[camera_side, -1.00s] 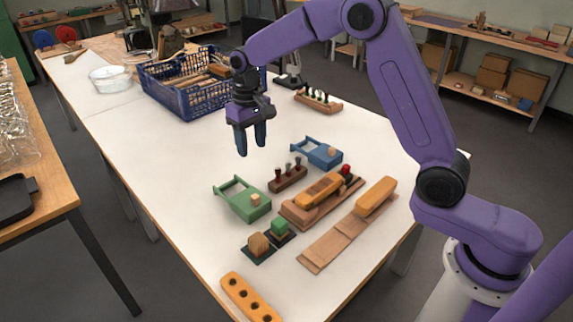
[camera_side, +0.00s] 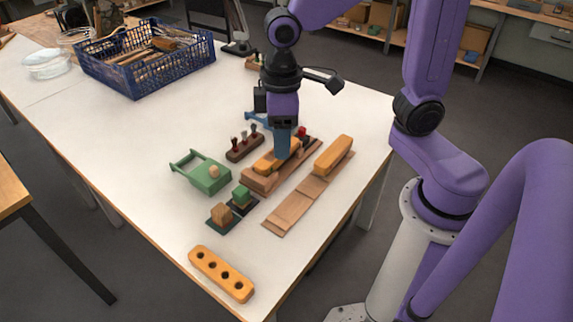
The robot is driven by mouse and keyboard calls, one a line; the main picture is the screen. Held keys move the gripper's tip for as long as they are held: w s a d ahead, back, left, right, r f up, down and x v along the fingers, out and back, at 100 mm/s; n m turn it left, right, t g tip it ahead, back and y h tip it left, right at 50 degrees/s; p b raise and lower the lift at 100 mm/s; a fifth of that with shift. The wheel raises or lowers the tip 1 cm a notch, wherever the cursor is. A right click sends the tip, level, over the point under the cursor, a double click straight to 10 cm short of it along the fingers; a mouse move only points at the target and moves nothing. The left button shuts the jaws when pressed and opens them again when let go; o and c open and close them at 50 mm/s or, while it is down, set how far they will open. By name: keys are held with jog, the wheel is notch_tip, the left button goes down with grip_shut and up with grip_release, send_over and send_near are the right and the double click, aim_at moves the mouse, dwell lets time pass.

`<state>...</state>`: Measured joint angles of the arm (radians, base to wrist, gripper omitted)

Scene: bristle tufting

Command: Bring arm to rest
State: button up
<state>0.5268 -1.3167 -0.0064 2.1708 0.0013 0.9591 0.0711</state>
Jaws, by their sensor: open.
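My gripper (camera_side: 283,153) points straight down over the workpieces near the table's right side. Its blue fingers are seen nearly edge-on and overlap the orange block (camera_side: 266,166) in its wooden holder (camera_side: 262,181). The jaws are open. I cannot tell whether the fingertips touch the block. The gripper and wrist hide part of the blue fixture (camera_side: 257,119) behind.
A green fixture (camera_side: 206,175), a dark rack of small tools (camera_side: 244,147) and two small blocks on dark bases surround the holder. A long orange block (camera_side: 333,154) lies on a wooden board (camera_side: 290,207). A drilled orange bar (camera_side: 221,274) lies in front.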

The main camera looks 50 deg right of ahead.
jog(key=s+d+f+n, duration=0.1)
jog(key=s+d+n, duration=0.3)
jog(key=s, duration=1)
jog(key=d, duration=0.3)
jog(key=shift+f, duration=0.2)
